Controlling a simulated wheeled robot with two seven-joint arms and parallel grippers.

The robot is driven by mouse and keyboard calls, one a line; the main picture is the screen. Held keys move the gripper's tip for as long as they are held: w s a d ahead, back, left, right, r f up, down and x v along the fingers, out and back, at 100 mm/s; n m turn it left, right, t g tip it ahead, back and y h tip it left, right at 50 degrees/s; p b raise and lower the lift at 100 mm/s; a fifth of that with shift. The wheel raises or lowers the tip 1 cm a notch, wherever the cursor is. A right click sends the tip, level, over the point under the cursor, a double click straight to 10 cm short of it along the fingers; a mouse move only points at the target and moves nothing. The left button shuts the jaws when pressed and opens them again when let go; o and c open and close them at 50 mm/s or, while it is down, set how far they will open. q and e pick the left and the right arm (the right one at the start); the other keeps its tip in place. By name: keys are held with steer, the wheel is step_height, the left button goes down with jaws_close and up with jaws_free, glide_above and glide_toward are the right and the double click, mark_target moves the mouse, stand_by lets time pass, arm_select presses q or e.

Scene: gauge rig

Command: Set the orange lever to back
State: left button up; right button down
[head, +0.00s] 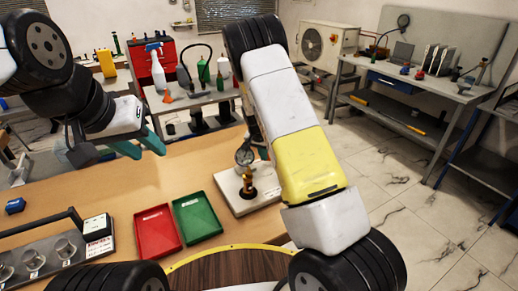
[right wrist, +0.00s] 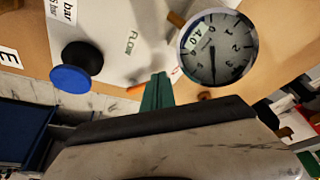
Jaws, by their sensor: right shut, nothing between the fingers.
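An orange lever (right wrist: 137,88) shows as a small orange strip in the right wrist view, just left of my right gripper's green fingers. Most of it is hidden, so I cannot tell its setting or whether the fingers touch it. My right gripper (right wrist: 158,82) is shut and empty, over the pale panel (right wrist: 115,62) marked FLOW. In the head view, my right arm hides much of the gauge rig (head: 232,202). A round gauge (right wrist: 217,47) is close to the fingers on the right. My left gripper (head: 142,148) is open and empty above the table, left of the rig.
A blue knob (right wrist: 70,79) stands left of the fingers in the right wrist view. In the head view, a red tray (head: 157,232) and a green tray (head: 197,217) lie left of the rig.

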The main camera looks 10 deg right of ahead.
steer(key=w+m+h, duration=0.1)
steer(key=w+m, duration=0.1)
steer(key=m, duration=0.1)
steer(key=shift+w+d+g, duration=0.1)
steer(key=shift+w+g, duration=0.1)
steer(key=shift+g, duration=0.2)
steer(key=shift+s, duration=0.1)
steer(key=shift+s+d, duration=0.5)
steer(key=shift+d, duration=0.1)
